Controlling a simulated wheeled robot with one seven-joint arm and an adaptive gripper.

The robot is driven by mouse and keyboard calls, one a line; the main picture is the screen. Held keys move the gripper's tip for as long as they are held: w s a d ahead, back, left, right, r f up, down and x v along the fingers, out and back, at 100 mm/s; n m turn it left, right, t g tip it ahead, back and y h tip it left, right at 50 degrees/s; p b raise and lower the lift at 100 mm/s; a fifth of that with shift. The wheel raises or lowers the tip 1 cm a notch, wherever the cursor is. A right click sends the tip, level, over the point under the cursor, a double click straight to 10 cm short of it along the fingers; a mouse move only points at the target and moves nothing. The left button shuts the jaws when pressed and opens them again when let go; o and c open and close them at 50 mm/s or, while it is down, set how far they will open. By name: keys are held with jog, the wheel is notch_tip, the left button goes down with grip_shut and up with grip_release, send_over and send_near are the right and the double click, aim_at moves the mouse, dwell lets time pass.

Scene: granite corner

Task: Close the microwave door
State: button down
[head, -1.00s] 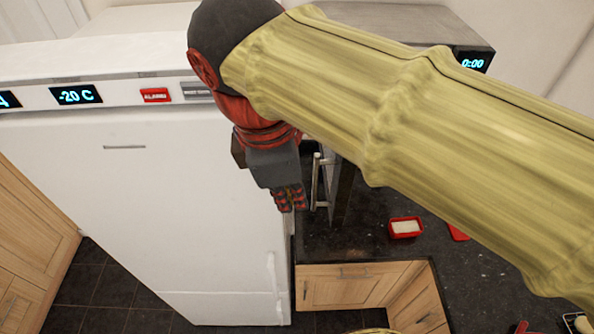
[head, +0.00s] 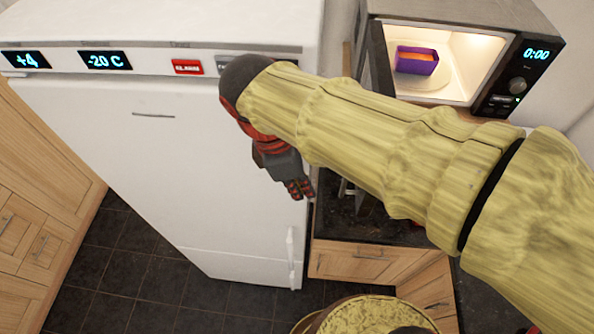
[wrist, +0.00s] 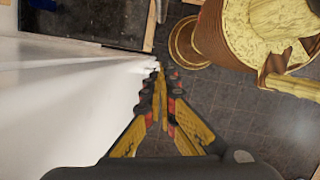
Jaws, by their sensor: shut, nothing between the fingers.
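The microwave (head: 545,22) stands at the upper right in the head view. Its lit cavity is open to view, and a purple box with orange contents (head: 416,60) sits inside. The dark microwave door (head: 376,62) stands swung open on the left side. My arm hides much of the door, and part of its handle (head: 346,188) shows below the arm. My gripper (head: 302,190) is shut and empty, in front of the fridge's right edge and left of the door handle. In the wrist view my gripper (wrist: 159,72) shows its fingertips together, beside the white fridge.
The tall white fridge (head: 200,190) fills the left and middle of the head view. A dark counter (head: 385,228) over wooden cabinets (head: 352,262) lies right of it. The dark tiled floor (head: 130,245) in front is open. Wooden cabinets (head: 40,180) stand at far left.

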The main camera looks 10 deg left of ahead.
jog(key=shift+w+d+f+p, duration=0.15)
jog(key=shift+d+f, duration=0.05)
jog(key=shift+d, duration=0.5)
jog(key=shift+w+d+f+p, duration=0.15)
jog(key=shift+d+p, duration=0.05)
jog(key=shift+d, duration=0.5)
jog(key=shift+w+d+f+p, duration=0.15)
jog(key=shift+d+f, duration=0.05)
jog(key=shift+d, duration=0.5)
jog(key=shift+d, duration=0.1)
